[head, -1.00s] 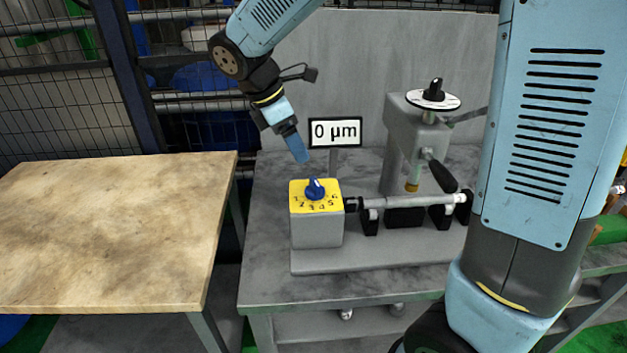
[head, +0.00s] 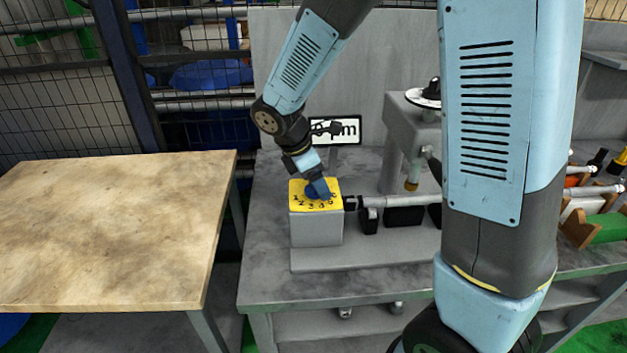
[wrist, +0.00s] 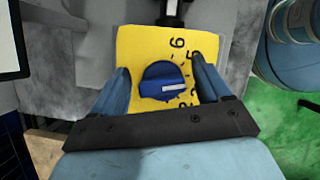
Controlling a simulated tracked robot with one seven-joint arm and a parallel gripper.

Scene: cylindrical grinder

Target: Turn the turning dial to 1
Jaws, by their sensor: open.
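The turning dial is a blue knob (wrist: 160,83) with a white pointer line, on a yellow number plate (wrist: 140,45) atop a grey box (head: 316,229). In the wrist view the pointer aims right, towards the middle numbers; I cannot tell exactly which one. The 6 and 5 are readable, and lower digits are partly hidden. My gripper (wrist: 163,82) is open, with one blue finger on each side of the knob. I cannot tell whether the fingers touch it. In the head view my gripper (head: 318,189) covers much of the knob.
The grey grinder table (head: 265,270) holds the machine, with a shaft (head: 400,202) to the right of the dial box. A wooden table (head: 110,230) at left is bare.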

